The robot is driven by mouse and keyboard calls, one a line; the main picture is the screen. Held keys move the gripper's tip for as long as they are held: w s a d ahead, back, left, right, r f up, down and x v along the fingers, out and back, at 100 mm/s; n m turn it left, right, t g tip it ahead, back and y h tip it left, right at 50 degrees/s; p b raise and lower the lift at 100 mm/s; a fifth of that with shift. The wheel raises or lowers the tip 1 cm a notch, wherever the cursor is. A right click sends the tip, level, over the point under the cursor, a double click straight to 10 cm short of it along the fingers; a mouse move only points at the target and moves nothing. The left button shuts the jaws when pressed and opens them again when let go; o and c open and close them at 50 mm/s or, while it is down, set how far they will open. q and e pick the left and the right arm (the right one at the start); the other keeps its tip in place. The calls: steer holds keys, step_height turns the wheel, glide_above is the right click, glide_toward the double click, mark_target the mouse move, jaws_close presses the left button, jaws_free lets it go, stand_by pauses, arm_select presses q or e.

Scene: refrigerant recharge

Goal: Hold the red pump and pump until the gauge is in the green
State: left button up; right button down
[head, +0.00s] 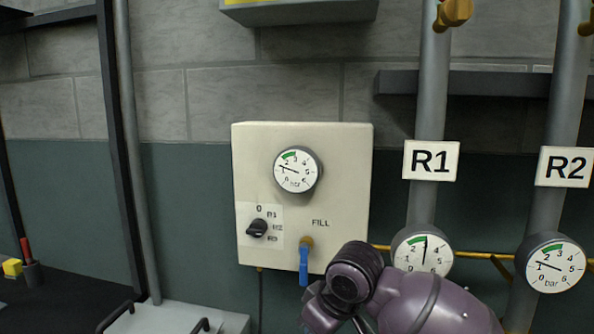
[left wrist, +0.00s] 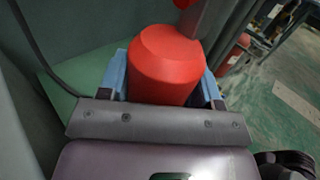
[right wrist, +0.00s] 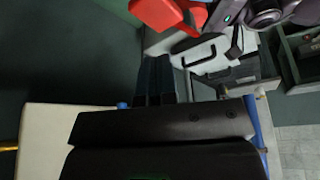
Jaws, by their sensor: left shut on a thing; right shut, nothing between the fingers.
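The red pump (left wrist: 168,65) shows in the left wrist view as a thick red body. My left gripper (left wrist: 165,85) is shut on it, with a blue-edged finger on each side. The head view does not show the left gripper or the pump. The panel gauge (head: 296,171) has its needle near 1, left of the green band. The R1 gauge (head: 423,250) needle points almost straight up near the green's right end. The R2 gauge (head: 551,263) needle is near 1. My right gripper (right wrist: 154,80) is shut and empty in the right wrist view.
The cream panel (head: 333,150) carries a black selector knob (head: 257,228) and a blue FILL valve handle (head: 303,258). My purple right arm is just in front of its lower right. A white case (head: 165,318) with black handles stands below. Pipes rise at right.

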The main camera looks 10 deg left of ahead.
steer(key=shift+r, duration=0.1)
steer(key=shift+f, duration=2)
stand_by(1.2)
steer(key=shift+s+f, duration=0.1)
steer(key=shift+f, duration=2.35)
steer(key=shift+r, duration=4.35)
